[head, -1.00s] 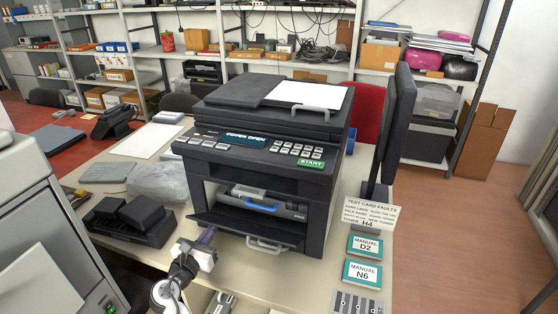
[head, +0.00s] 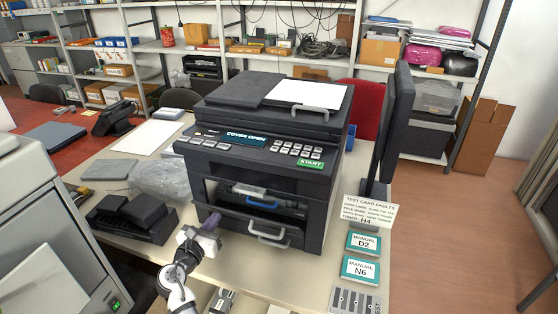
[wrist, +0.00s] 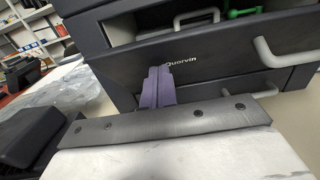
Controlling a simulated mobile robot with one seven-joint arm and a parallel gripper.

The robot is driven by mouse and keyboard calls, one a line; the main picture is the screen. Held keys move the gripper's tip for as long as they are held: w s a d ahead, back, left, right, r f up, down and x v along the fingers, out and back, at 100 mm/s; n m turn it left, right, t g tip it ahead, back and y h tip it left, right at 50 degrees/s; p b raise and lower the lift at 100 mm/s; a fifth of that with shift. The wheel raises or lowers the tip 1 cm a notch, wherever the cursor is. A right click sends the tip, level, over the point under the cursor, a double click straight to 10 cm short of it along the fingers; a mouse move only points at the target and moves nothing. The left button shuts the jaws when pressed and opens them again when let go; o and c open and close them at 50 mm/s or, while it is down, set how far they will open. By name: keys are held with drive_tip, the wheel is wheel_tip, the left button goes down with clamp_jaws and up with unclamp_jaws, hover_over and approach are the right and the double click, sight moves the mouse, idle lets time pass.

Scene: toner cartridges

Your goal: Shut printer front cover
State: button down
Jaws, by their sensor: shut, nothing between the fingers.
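The black printer (head: 262,150) stands on the table, and its display (head: 246,137) reads COVER OPEN. Its front cover (head: 238,224) is tilted up partway, with a gap above it. In the wrist view the cover (wrist: 225,62) bears the name Quorvin and a pale handle (wrist: 267,52). My gripper (head: 212,221) is shut and empty at the cover's left part. Its purple fingers (wrist: 157,88) overlap the cover's outer face in the wrist view; exact contact is hard to tell.
A black device (head: 135,217) and a clear plastic bag (head: 165,177) lie left of the printer. A monitor (head: 392,125), a fault card (head: 367,211) and manual cards D2 (head: 363,243) and N6 (head: 360,270) are at right. The table front holds small grey items.

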drive_tip(key=shift+w, duration=0.1)
drive_tip(key=shift+w+d+r+p, duration=0.2)
drive_tip(key=shift+w+r, duration=0.15)
drive_tip(key=shift+w, duration=0.2)
drive_tip(key=shift+w+d+r+p, duration=0.2)
drive_tip(key=shift+w+r, duration=0.15)
drive_tip(key=shift+w, duration=0.25)
drive_tip(key=shift+w+d+r, duration=0.2)
drive_tip(key=shift+w+d, duration=0.05)
drive_tip(key=shift+w, duration=0.4)
drive_tip(key=shift+w+d+r, duration=0.15)
drive_tip(key=shift+w+d, duration=0.05)
drive_tip(key=shift+w, duration=0.4)
drive_tip(key=v, duration=0.8)
